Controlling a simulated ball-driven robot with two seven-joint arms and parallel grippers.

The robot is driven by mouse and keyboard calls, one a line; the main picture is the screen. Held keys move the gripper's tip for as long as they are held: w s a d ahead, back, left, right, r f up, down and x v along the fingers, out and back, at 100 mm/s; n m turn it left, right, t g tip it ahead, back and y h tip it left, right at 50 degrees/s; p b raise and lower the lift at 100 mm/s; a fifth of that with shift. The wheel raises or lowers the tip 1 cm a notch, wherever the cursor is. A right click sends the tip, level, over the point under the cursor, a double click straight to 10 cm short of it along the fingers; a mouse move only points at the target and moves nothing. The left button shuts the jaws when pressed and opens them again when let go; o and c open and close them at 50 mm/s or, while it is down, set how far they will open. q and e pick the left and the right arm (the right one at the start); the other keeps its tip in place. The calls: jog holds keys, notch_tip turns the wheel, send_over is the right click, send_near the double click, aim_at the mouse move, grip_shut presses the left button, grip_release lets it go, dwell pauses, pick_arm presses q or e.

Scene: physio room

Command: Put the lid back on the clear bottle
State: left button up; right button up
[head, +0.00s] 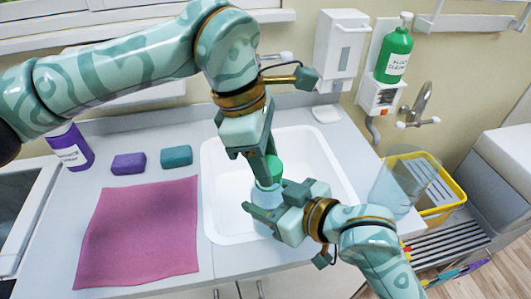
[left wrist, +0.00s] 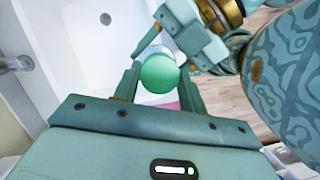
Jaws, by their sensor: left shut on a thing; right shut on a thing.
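The clear bottle (head: 267,196), bluish and see-through, stands upright over the white sink basin. My right gripper (head: 264,214) is shut around its body from the right. The green lid (head: 273,167) is at the bottle's top, between the fingers of my left gripper (head: 262,170), which points down from above and is shut on it. In the left wrist view the round green lid (left wrist: 159,74) sits between the fingertips, with a little of the bottle (left wrist: 158,49) behind it. The lid looks in line with the bottle mouth; whether it touches the rim is hidden.
The sink (head: 222,205) lies beneath both grippers. On the counter at left are a pink cloth (head: 140,232), a purple sponge (head: 128,163), a teal sponge (head: 176,156) and a purple bottle (head: 72,148). At right are a clear container (head: 396,188) and a yellow crate (head: 447,190).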

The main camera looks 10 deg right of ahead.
pick_arm(q)
jog(key=shift+f, duration=0.5)
dwell(0.3)
pick_arm(e)
grip_shut()
pick_arm(q)
jog(key=m, duration=0.3)
jog(key=shift+g, duration=0.4)
jog(key=m+g+y, duration=0.1)
jog(key=m, duration=0.4)
jog(key=shift+w+d, duration=0.1)
jog(key=shift+w, duration=0.05)
jog(key=m+y, duration=0.1)
jog(key=m, duration=0.4)
jog(key=shift+d+m+y, duration=0.1)
jog(key=shift+m+y, duration=0.3)
jog(key=m, duration=0.3)
jog(key=m+y, duration=0.1)
jog(key=m, duration=0.1)
jog(key=shift+m+y, duration=0.3)
jog(key=shift+m, duration=0.1)
jog(key=shift+f, duration=0.1)
jog(key=o, duration=0.9)
